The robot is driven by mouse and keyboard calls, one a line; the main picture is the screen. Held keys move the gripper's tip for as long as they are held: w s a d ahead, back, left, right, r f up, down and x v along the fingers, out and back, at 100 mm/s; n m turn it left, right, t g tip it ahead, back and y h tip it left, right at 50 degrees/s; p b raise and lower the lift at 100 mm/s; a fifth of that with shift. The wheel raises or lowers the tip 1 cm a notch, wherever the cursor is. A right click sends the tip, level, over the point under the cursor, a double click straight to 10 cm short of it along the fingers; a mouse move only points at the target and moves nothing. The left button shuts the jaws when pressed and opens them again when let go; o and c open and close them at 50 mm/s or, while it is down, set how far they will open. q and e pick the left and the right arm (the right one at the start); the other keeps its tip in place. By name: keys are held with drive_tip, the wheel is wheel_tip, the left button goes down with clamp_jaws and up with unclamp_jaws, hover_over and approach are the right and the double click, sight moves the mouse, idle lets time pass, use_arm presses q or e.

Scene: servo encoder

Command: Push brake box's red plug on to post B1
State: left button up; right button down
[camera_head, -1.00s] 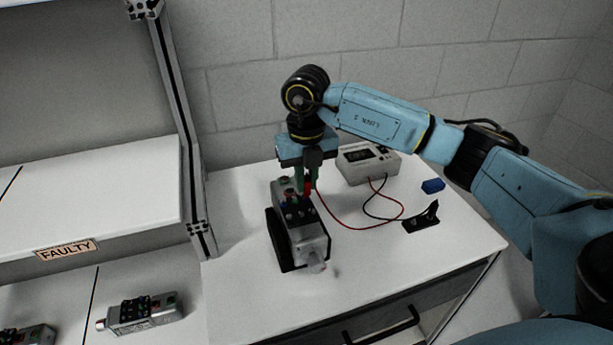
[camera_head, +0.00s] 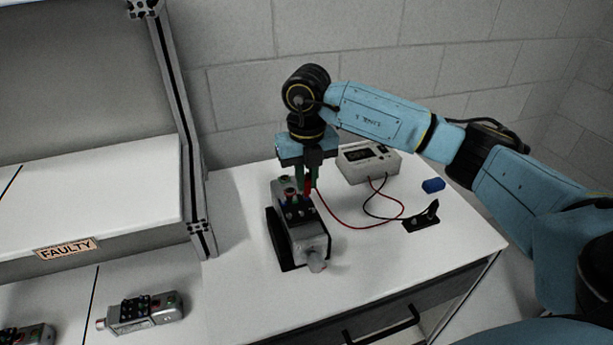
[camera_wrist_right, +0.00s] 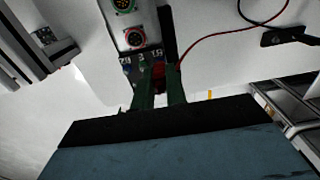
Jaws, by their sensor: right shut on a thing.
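The servo encoder unit (camera_head: 309,238), a grey box with a dark terminal block on top, sits on a black holder on the white bench. My right gripper (camera_head: 307,187) points down over the terminal block. It is shut on the red plug (camera_head: 308,183), which also shows between the green fingers in the right wrist view (camera_wrist_right: 158,72). The plug is at the terminal row (camera_wrist_right: 140,58), beside its printed labels. The fingers hide its tip, so I cannot tell whether it is on a post. My left gripper is not in view.
A white brake box (camera_head: 367,163) with a display stands behind right, with red and black leads running from it. A black holder (camera_head: 422,217) and a blue block (camera_head: 433,185) lie right. More encoder units (camera_head: 144,313) lie at left, below a FAULTY shelf (camera_head: 67,249).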

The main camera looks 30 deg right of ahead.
drive_tip(key=shift+f, duration=0.2)
idle(0.6)
drive_tip(key=c, duration=1.3)
unclamp_jaws()
drive_tip(key=shift+c, duration=0.2)
drive_tip(key=shift+r, duration=0.15)
drive_tip(key=shift+r+p, duration=2.35)
drive_tip(key=shift+r, duration=1.05)
drive_tip(key=shift+s+f, duration=0.1)
